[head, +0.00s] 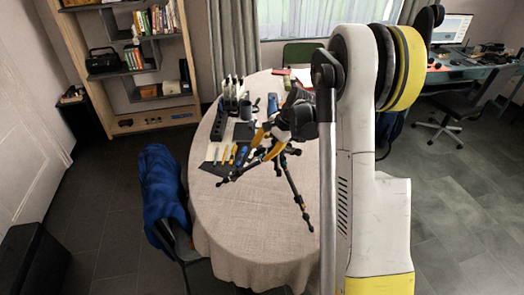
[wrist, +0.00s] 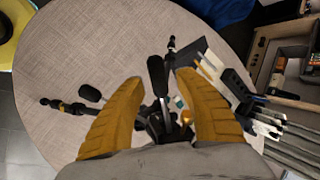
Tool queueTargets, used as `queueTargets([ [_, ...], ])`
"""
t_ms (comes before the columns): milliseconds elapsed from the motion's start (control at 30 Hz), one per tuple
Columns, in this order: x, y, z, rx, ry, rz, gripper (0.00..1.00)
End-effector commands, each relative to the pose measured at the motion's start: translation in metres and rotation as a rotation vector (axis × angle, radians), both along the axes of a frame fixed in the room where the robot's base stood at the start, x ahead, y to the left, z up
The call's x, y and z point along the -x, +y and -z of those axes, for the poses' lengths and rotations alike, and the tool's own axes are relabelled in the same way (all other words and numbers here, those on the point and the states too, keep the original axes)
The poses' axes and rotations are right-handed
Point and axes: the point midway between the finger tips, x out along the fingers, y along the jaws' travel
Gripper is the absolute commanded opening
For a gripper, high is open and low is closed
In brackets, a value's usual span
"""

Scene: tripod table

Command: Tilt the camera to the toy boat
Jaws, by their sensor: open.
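A black tripod stands on the round table; one of its legs (head: 297,192) reaches toward the right side of the cloth. In the wrist view, a black handle (wrist: 157,76) of the tripod points up between the fingers of my gripper (wrist: 159,80). The yellow fingers are apart, one on each side of the handle, and I cannot tell whether either touches it. In the head view my gripper (head: 259,149) is over the tripod's top and hides much of it. The camera is not clearly visible behind my gripper. I cannot make out the toy boat in either view.
The table (head: 240,225) has bare cloth at the front. Behind and left of the tripod are a black rack with white-topped items (head: 232,92), a mug (head: 246,108) and tools on a dark mat. A chair with blue cloth (head: 162,187) stands at the left edge.

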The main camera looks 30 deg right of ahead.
Motion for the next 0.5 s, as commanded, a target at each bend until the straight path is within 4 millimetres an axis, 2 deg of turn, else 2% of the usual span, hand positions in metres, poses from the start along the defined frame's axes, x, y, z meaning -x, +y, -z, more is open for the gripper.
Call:
queueTargets([
  [167, 0.004, -0.003, -0.009, 0.000, 0.000, 0.001, 0.40],
  [500, 0.031, -0.026, -0.072, -0.001, 0.000, 0.003, 0.40],
])
